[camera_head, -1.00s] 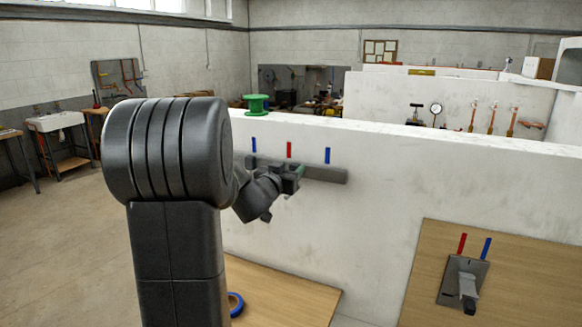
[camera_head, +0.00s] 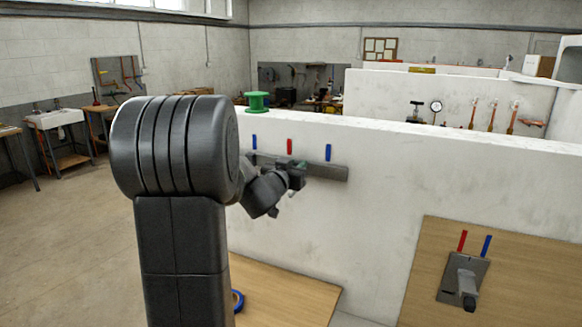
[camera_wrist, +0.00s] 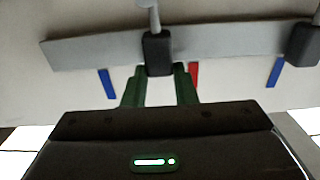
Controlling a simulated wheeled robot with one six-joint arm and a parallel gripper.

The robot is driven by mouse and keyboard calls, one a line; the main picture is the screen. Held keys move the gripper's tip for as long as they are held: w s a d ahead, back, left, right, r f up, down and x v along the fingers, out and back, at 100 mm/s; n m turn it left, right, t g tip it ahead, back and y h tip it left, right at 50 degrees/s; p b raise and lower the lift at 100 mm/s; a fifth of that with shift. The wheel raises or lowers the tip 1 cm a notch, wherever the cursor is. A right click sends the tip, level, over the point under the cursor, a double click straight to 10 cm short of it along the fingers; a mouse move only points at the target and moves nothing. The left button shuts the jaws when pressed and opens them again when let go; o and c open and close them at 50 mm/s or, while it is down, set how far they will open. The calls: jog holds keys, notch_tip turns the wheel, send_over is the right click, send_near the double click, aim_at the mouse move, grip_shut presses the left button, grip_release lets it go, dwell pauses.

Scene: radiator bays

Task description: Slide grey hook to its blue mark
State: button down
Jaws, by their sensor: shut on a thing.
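A long grey rail (camera_head: 325,171) is fixed to the white wall, with a blue mark (camera_head: 254,141), a red mark (camera_head: 289,146) and another blue mark (camera_head: 328,152) above it. My gripper (camera_head: 299,166) is at the rail, slightly right of the red mark. In the wrist view the picture is upside down. There my green fingers are shut on the dark block of the grey hook (camera_wrist: 158,50), whose pale stem (camera_wrist: 148,15) reaches the top edge. The block sits between the red mark (camera_wrist: 194,75) and a blue mark (camera_wrist: 107,83). In the head view my gripper hides the hook.
A second dark block (camera_wrist: 303,43) is on the rail at the right of the wrist view. A green spool (camera_head: 257,101) stands on the wall top. A lever fitting (camera_head: 462,280) is on a wooden panel at right. A blue ring (camera_head: 237,301) lies low beside my arm.

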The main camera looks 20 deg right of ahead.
jog(key=s+d+b, duration=0.1)
jog(key=s+d, duration=0.1)
jog(key=s, duration=0.1)
jog(key=s+d+b, duration=0.1)
jog(key=s+d, duration=0.2)
jog(key=c, duration=1.2)
grip_release()
jog(key=shift+o, duration=0.2)
jog(key=v, duration=1.3)
jog(key=shift+s+a, duration=0.2)
jog(key=shift+a, duration=0.1)
jog(key=shift+w+d+b, duration=0.1)
jog(key=shift+b, duration=0.2)
